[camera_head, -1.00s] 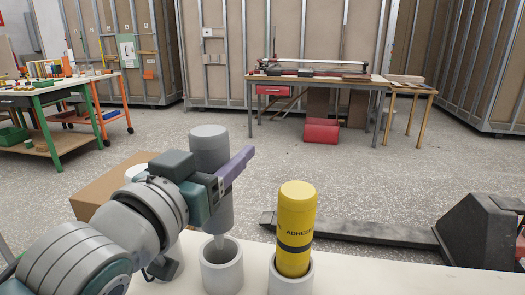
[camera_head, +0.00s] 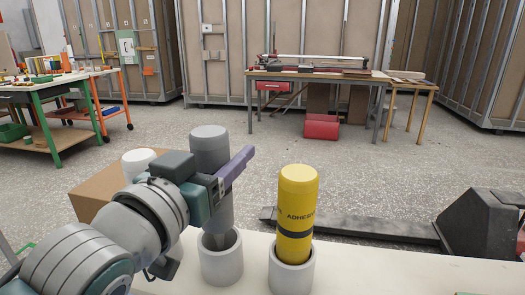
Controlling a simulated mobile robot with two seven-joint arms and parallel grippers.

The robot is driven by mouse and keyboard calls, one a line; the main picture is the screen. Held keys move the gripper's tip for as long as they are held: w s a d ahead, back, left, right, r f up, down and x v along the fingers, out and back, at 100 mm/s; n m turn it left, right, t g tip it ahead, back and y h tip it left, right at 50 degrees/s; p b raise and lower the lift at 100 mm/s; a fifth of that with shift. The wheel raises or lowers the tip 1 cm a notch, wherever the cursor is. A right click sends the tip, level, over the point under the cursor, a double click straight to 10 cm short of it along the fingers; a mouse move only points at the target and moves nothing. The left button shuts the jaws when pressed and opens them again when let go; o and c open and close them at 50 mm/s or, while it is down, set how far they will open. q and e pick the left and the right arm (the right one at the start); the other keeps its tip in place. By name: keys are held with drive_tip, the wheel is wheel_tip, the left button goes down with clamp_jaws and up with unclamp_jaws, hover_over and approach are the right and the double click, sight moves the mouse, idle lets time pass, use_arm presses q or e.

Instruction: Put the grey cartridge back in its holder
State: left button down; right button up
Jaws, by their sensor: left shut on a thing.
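The grey cartridge (camera_head: 209,147) is upright in my left gripper (camera_head: 222,182), which is shut around its body. Its lower end and nozzle reach down into the mouth of a white cylindrical holder (camera_head: 222,262) on the pale table. The cartridge body still stands mostly above the holder's rim. The gripper's far side is hidden behind the cartridge and my wrist. My right gripper does not show.
A yellow adhesive cartridge (camera_head: 296,215) stands in a white holder (camera_head: 291,275) just to the right. A white-topped item (camera_head: 138,162) and a cardboard box (camera_head: 95,192) are behind my left arm.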

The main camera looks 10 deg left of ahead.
use_arm(q)
drive_tip(key=shift+f+b, duration=1.65)
drive_tip(key=shift+f, duration=0.4)
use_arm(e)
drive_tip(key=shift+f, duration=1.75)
use_arm(q)
drive_tip(key=shift+c, duration=2.1)
unclamp_jaws()
drive_tip(key=o, duration=0.3)
drive_tip(key=shift+f, duration=0.1)
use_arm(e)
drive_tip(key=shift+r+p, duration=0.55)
use_arm(q)
drive_tip(key=s, duration=0.3)
drive_tip(key=s+a, duration=0.1)
drive_tip(key=s, duration=0.2)
drive_tip(key=s+a, duration=0.1)
drive_tip(key=s, duration=0.2)
drive_tip(key=shift+s, duration=0.35)
